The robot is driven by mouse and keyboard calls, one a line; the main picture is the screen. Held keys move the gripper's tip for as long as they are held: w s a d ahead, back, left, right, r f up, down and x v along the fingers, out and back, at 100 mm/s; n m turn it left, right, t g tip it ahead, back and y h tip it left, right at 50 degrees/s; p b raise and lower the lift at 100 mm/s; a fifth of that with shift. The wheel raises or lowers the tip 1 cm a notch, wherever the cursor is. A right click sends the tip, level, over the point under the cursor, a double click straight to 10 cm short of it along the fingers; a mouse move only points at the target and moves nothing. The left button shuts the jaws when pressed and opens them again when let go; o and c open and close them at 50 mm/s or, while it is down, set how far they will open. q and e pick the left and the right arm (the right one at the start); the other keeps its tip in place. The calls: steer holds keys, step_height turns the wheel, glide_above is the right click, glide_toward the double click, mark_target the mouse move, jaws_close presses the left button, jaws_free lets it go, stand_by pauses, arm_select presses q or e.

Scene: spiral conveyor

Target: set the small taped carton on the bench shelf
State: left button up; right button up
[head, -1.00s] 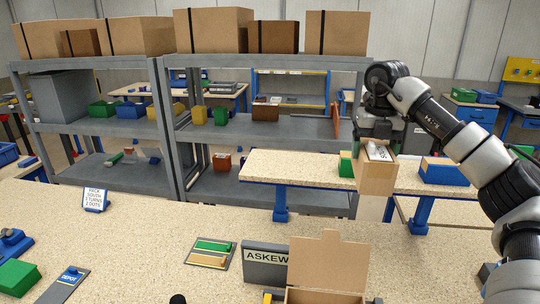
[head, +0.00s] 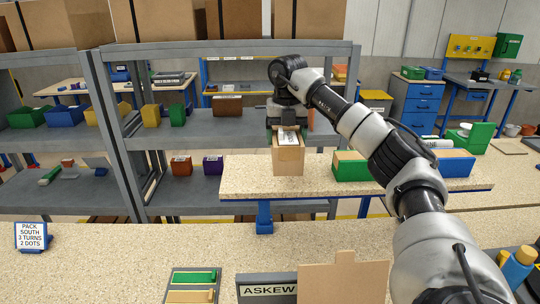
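The small taped carton (head: 288,160) is brown and upright, with a white label on its top. It is at the left-middle part of the raised wooden bench shelf (head: 245,175), left of a green bin. My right gripper (head: 288,130) reaches in from the right and is shut on the carton's top from above. The carton's lower edge overlaps the shelf top in the picture; I cannot tell whether it touches the shelf. My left gripper is not in view.
A green bin (head: 350,166) and a blue bin (head: 457,164) stand on the shelf's right part. A grey rack (head: 225,130) stands behind. The shelf's left end is clear.

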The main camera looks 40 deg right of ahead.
steer(key=w+f+p, duration=0.2)
steer(key=w+a+f+p, duration=0.1)
steer(key=w+f+p, duration=0.1)
steer(key=f, duration=0.1)
steer(key=shift+w+a+f, duration=0.1)
steer(key=shift+w+f, duration=0.05)
steer(key=shift+f, duration=0.6)
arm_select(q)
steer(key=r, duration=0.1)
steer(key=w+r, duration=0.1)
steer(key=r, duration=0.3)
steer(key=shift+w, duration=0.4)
